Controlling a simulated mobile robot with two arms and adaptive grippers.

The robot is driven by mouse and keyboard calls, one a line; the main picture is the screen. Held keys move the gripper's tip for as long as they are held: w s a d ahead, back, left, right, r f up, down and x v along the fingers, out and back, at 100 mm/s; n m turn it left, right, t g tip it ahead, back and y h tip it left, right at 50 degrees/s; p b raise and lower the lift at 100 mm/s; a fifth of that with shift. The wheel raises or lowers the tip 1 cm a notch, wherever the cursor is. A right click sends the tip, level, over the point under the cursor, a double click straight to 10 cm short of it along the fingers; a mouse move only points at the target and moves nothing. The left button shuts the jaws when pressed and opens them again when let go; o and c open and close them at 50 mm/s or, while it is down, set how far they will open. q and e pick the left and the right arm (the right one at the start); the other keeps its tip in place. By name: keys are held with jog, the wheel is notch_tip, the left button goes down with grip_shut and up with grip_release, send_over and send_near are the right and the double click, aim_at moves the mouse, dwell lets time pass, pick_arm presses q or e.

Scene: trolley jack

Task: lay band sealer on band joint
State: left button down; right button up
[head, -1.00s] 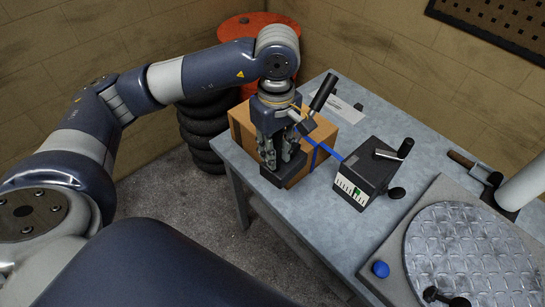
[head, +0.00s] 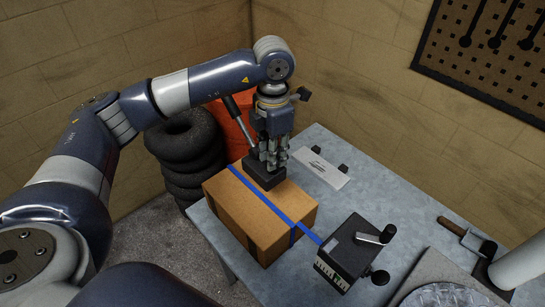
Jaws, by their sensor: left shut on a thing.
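My left gripper (head: 270,160) points down and is shut on the band sealer (head: 264,175), a dark tool with a block-shaped base and a long black-ended handle sticking up at the left. The sealer's base is at the far edge of the cardboard box (head: 240,215), beside the blue band (head: 268,202) on its far side. I cannot tell whether the base touches the box top. The band crosses the box and runs to the dark tensioner (head: 352,250) at the right. I cannot make out the band joint. My right gripper is not in view.
The box stands on a grey metal table (head: 410,215). A white sheet (head: 322,170) lies behind it. Stacked tyres (head: 186,150) and an orange drum (head: 232,128) stand beyond the left edge. A hammer-like tool (head: 462,232) lies at the right. The table's middle right is clear.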

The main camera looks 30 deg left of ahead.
aim_at(272, 175)
pick_arm(q)
jog(key=shift+w+r, duration=0.25)
jog(key=shift+w, duration=0.1)
jog(key=shift+s+r, duration=0.15)
jog(key=shift+s, duration=0.6)
jog(key=shift+f+b, duration=0.3)
jog(key=shift+w+f+b, duration=0.2)
jog(key=shift+f+b, duration=0.05)
jog(key=shift+f, duration=0.3)
jog(key=shift+w+f+b, duration=0.2)
jog(key=shift+f+b, duration=0.05)
jog(key=shift+f, duration=0.3)
jog(key=shift+s+f+b, duration=0.1)
jog(key=shift+f+b, duration=0.25)
jog(key=shift+f, duration=0.25)
jog(key=shift+s+f+b, duration=0.1)
jog(key=shift+f+b, duration=0.25)
jog(key=shift+f, duration=0.3)
jog(key=shift+f+b, duration=0.9)
jog(key=shift+f, duration=0.8)
jog(key=shift+f+b, duration=0.9)
jog(key=shift+f, duration=0.35)
jog(key=shift+f+b, duration=0.2)
jog(key=shift+b, duration=0.25)
